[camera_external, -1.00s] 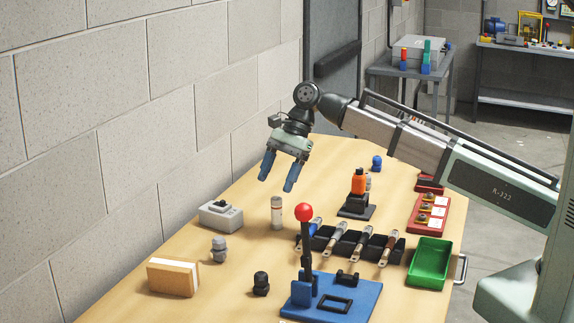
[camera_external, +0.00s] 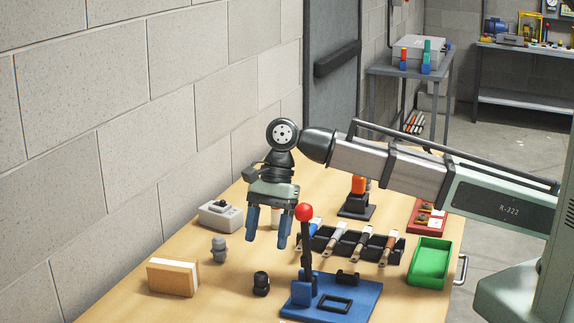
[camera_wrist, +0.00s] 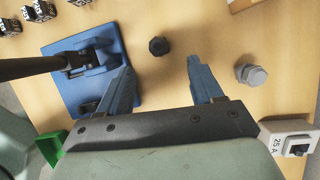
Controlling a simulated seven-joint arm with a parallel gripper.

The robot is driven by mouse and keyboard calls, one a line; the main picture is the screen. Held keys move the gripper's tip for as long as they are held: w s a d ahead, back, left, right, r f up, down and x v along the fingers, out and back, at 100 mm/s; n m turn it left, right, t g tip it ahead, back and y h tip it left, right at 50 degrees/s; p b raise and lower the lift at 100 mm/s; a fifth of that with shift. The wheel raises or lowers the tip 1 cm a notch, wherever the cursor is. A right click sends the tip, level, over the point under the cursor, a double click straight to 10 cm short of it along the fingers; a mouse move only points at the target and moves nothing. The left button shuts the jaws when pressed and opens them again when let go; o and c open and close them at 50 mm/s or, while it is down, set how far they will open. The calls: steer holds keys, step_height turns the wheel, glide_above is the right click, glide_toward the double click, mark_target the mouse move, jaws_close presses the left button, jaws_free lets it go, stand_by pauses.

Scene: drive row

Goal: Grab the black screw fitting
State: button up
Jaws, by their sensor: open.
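The black screw fitting (camera_external: 261,283) stands on the wooden table, left of the blue fixture with the red-knobbed lever. In the wrist view the black fitting (camera_wrist: 159,46) lies beyond my fingertips, roughly in line with the gap between them. My gripper (camera_external: 266,243) points down with its blue fingers apart and empty, above the table and behind the black fitting. In the wrist view my gripper (camera_wrist: 160,66) is also open with nothing between the fingers. A similar grey fitting (camera_external: 219,249) stands further back left; it also shows in the wrist view (camera_wrist: 251,75).
The blue fixture (camera_external: 350,303) with its upright lever (camera_external: 306,245) stands close right of my gripper. A tan block (camera_external: 172,278) and a grey switch box (camera_external: 220,214) are to the left. A tool rack, green bin (camera_external: 430,262) and red tray (camera_external: 430,217) are to the right.

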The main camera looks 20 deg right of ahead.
mark_target(262, 272)
steer(key=shift+s+x, duration=0.2)
steer(key=shift+x, duration=4.8)
steer(key=shift+d, duration=0.15)
steer(key=shift+c, duration=0.5)
steer(key=c, duration=1.1)
